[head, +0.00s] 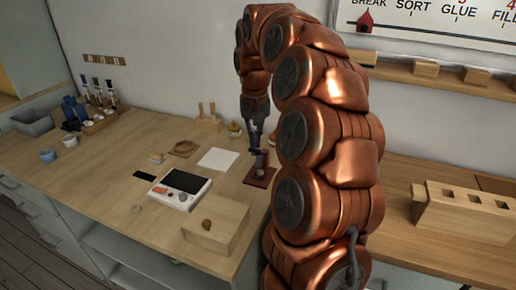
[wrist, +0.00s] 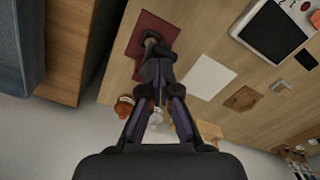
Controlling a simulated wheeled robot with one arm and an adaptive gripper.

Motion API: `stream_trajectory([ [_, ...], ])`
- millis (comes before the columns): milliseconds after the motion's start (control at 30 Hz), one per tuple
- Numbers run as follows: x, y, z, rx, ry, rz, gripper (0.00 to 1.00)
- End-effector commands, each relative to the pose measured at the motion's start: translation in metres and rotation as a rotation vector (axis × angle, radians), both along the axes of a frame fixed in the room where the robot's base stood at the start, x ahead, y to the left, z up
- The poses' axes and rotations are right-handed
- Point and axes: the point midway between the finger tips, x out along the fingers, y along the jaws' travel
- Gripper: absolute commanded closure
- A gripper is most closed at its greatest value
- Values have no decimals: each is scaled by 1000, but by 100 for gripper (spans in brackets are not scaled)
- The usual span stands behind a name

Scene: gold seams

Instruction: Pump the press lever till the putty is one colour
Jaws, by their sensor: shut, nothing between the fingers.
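A dark red press base (head: 261,174) lies on the bench beside my copper arm; it also shows in the wrist view (wrist: 138,58). A dark part that looks like its lever (wrist: 152,40) lies over the red base in the wrist view. My gripper (head: 255,150) points down over the base in the head view. In the wrist view its fingers (wrist: 158,70) are closed together with nothing between them, and the tips overlap the dark part. I cannot tell whether they touch it. The putty and its colour cannot be made out.
A white sheet (head: 218,159), a white device with a dark screen (head: 181,188) and a wooden box (head: 217,228) stand left of the press. A small orange jar (wrist: 124,108) is close behind it. Bottles (head: 98,92) stand at the far left. Free bench lies at the front left.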

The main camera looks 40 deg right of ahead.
Motion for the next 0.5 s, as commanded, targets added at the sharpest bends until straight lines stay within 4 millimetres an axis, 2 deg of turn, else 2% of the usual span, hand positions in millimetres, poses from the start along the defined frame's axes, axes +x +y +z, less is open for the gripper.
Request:
stream_trajectory([
  [500,6,-10,11,0,2,-1,100],
])
